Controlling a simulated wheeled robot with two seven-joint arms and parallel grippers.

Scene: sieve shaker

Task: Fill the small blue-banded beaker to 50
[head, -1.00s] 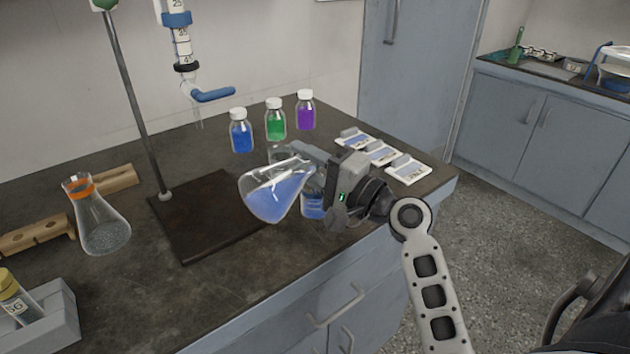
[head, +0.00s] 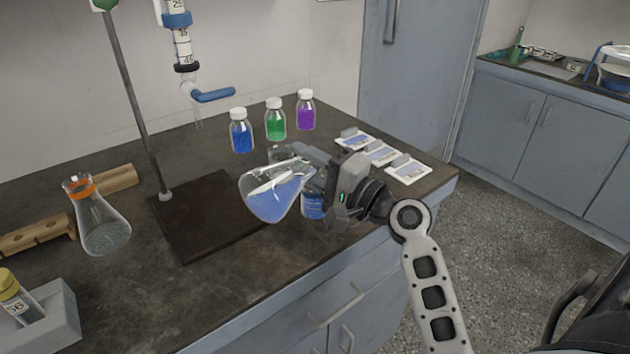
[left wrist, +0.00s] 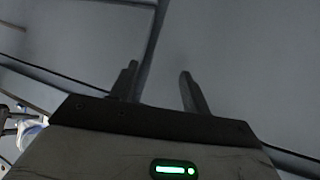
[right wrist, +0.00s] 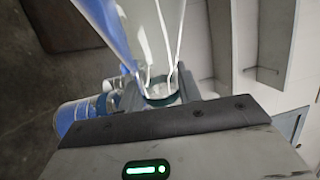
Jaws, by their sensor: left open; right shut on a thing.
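My right gripper (head: 313,168) is shut on a clear conical flask (head: 270,200) holding blue liquid, tilted with its neck toward the right. The flask also shows close up in the right wrist view (right wrist: 140,25), where its neck lies between my fingers (right wrist: 160,92). Below and behind the gripper, a small beaker (head: 312,208) with blue on it stands near the bench's front edge, partly hidden. It also shows in the right wrist view (right wrist: 80,113). I cannot read its level. My left gripper (left wrist: 158,85) is open and empty before grey cabinet fronts, outside the head view.
Blue (head: 241,132), green (head: 275,121) and purple (head: 306,112) bottles stand behind the flask. White-cased devices (head: 408,169) lie at right. A stand base (head: 212,222) is under a burette (head: 182,45). An orange-banded flask (head: 103,225) stands left. The front middle bench is clear.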

